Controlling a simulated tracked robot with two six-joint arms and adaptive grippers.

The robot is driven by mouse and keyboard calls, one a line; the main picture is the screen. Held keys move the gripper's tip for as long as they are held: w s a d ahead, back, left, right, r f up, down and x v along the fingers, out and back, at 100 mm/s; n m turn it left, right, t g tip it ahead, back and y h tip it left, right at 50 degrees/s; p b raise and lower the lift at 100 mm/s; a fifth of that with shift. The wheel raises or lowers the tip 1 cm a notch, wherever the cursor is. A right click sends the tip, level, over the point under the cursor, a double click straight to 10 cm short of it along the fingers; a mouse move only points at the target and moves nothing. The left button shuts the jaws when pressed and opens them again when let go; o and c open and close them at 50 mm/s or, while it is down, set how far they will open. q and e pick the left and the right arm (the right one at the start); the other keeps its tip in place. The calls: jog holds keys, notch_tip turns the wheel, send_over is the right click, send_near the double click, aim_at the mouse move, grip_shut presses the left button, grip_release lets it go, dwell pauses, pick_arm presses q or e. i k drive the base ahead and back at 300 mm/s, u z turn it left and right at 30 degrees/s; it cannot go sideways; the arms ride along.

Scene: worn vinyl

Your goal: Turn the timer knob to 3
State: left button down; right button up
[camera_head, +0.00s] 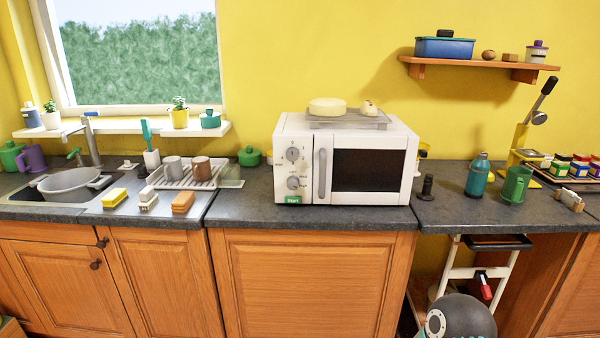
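A white microwave (409,160) stands on the dark counter with its door shut. Its left panel carries two round grey knobs, an upper knob (293,154) and a lower knob (294,183). Small marks surround both knobs, too small to read, so I cannot tell for sure which one is the timer or where it points. The upper knob's grip looks roughly upright. A green start button (293,199) sits below the knobs. A grey vertical handle (322,173) is just right of the panel. Neither of my grippers is in view.
A tray (346,122) with pale food lies on top of the microwave. A dish rack (188,181) and sponges stand to the left, near the sink (28,198). A teal bottle (478,175) and green mug (515,185) are to the right. The counter before the microwave is clear.

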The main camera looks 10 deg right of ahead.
aim_at(291, 154)
jog(key=z, duration=0.2)
jog(key=k, duration=0.15)
jog(key=u, duration=0.85)
jog(key=i, duration=1.8)
jog(key=z, duration=0.75)
